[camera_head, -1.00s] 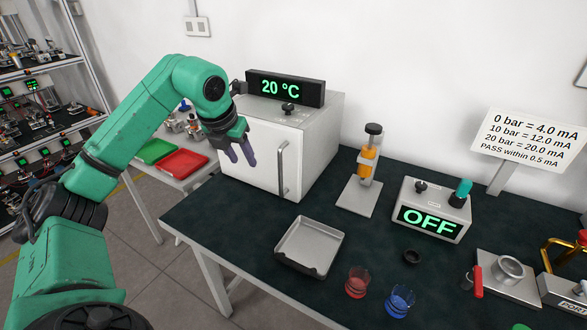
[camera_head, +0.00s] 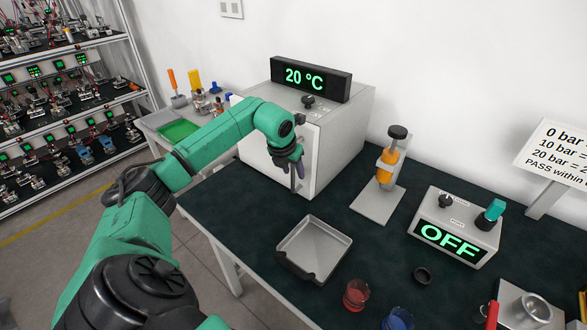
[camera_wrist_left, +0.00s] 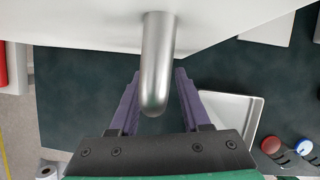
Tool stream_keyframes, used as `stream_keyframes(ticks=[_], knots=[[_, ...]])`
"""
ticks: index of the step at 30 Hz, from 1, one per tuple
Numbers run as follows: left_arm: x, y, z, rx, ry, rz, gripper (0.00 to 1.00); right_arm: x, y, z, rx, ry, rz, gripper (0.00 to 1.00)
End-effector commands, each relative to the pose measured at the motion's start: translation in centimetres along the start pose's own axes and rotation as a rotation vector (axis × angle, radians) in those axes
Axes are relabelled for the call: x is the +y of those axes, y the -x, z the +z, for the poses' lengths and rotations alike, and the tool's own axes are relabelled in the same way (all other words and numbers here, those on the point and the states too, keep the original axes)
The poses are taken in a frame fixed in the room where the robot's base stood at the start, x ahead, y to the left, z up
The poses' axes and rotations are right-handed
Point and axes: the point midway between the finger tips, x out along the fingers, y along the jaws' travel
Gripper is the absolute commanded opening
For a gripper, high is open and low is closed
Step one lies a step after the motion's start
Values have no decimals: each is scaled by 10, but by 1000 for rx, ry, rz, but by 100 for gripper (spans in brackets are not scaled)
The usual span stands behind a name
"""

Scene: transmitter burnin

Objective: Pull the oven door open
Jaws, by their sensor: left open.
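The white oven (camera_head: 345,135) stands at the back left of the dark table, and its door (camera_head: 255,152) looks closed. The upright grey handle (camera_head: 293,182) on the door is partly hidden by my left gripper (camera_head: 296,168) in the head view. In the left wrist view, the rounded metal handle (camera_wrist_left: 158,65) lies between the two open purple fingers of my left gripper (camera_wrist_left: 160,98), with a gap visible on each side. The white door (camera_wrist_left: 90,22) fills the top of that view. My right gripper is not in view.
A grey metal tray (camera_head: 318,250) lies on the table in front of the oven. A red cup (camera_head: 356,294) and a blue cup (camera_head: 398,319) are nearer the front.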

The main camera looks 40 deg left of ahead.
Motion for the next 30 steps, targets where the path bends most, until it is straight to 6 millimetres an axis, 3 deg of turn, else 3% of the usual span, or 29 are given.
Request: stream_keyframes(ticks=[8, 9, 12, 13, 30], knots=[[0, -6, 0, 1, -1, 1, 47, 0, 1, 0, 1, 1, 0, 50], [0, -6, 0, 1, -1, 1, 43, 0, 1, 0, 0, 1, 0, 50], [0, -6, 0, 1, -1, 1, 5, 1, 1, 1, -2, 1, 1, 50], [0, -6, 0, 1, -1, 1, 0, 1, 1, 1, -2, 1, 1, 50], [0, -5, 0, -1, 0, 1, 0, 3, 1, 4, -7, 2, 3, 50]])
